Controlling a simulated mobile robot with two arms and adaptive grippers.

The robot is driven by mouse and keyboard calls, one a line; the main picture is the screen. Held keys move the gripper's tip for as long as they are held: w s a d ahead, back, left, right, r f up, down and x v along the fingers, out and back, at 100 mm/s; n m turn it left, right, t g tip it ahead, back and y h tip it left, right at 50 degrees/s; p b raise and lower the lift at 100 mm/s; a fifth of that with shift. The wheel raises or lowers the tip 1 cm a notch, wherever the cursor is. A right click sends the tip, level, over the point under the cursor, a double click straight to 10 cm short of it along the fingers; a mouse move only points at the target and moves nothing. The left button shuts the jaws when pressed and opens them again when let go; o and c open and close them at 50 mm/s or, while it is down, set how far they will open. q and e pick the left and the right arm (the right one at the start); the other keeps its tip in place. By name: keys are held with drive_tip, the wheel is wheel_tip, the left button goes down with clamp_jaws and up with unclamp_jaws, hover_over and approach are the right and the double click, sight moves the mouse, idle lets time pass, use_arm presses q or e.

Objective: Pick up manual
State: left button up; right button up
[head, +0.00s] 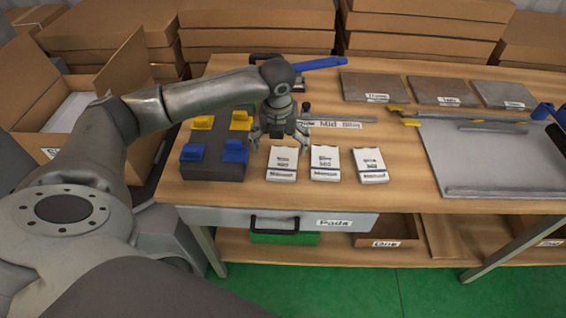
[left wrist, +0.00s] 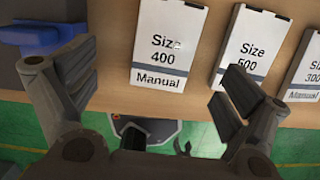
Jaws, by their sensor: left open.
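Three white manuals lie in a row near the table's front edge in the head view: left (head: 283,163), middle (head: 325,163) and right (head: 370,165). In the left wrist view they read Size 400 (left wrist: 167,48), Size 500 (left wrist: 250,48) and Size 300 (left wrist: 308,72), each with a grey band. My left gripper (head: 280,137) points down and appears just behind the leftmost manual, with its fingers spread and nothing between them. In the left wrist view its fingers (left wrist: 158,85) are wide apart on either side of the Size 400 manual, not touching it. My right gripper is not in view.
A dark block with blue and yellow pieces (head: 214,168) stands left of the manuals. A grey metal tray (head: 490,155) lies at the right, brown labelled plates (head: 440,92) at the back. A drawer labelled Pads (head: 230,217) is below. An open cardboard box stands at the left.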

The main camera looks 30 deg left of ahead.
sight(283, 162)
use_arm(q)
drive_tip(key=f, duration=0.4)
drive_tip(key=w+f, duration=0.1)
drive_tip(key=f, duration=0.2)
drive_tip(key=shift+d+p, duration=0.2)
drive_tip(key=shift+p, duration=0.15)
drive_tip(key=shift+r, duration=0.15)
drive_tip(key=c, duration=1.1)
